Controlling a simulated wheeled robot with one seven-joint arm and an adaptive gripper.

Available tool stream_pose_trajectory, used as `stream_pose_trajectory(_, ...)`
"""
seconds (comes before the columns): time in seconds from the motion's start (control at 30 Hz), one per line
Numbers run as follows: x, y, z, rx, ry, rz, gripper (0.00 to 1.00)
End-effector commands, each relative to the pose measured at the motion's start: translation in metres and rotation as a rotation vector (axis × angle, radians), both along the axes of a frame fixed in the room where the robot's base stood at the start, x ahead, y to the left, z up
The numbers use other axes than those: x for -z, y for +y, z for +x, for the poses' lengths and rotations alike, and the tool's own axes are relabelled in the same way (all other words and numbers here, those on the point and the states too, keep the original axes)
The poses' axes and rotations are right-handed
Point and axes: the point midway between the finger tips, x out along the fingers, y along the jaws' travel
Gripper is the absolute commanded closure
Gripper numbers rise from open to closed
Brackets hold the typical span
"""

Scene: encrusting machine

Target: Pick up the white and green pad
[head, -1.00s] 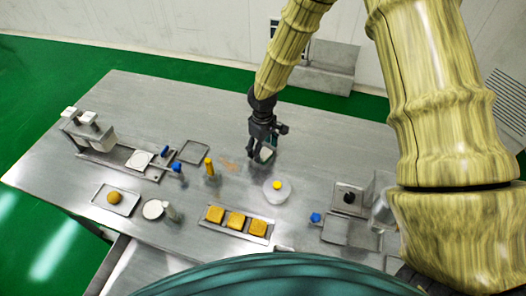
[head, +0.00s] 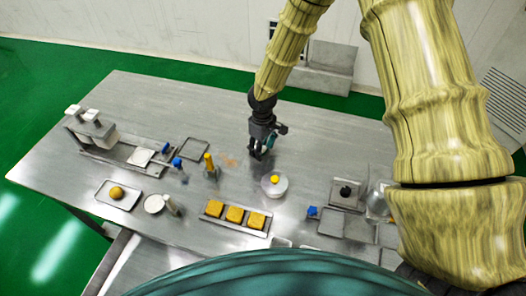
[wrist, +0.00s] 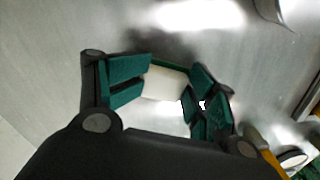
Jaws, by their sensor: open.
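The white and green pad (wrist: 165,84) lies on the metal table between my gripper's fingers in the wrist view. Its white face shows, with a thin green edge along its far side. My gripper (wrist: 166,92) is open, with one green-lined finger on each side of the pad. The right finger is close to the pad's right end; I cannot tell whether either finger touches it. In the head view my gripper (head: 259,152) points down low over the table, and the pad is mostly hidden by the fingers.
A round container with a yellow knob (head: 275,180) stands close to the right. A yellow-topped bottle (head: 210,165) stands to the left. A tray of yellow-brown squares (head: 234,215) lies nearer me. The table behind the gripper is clear.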

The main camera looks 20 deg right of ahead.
Motion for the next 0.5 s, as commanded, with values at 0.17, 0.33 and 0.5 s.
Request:
stream_pose_trajectory(0.17,0.0037,0.0001,-0.0039,0.000,0.006,0.000,0.67)
stream_pose_trajectory(0.33,0.0031,-0.0014,-0.0043,0.001,0.007,-0.002,0.74)
stream_pose_trajectory(0.5,0.0027,-0.0025,-0.0043,0.002,0.006,-0.003,0.77)
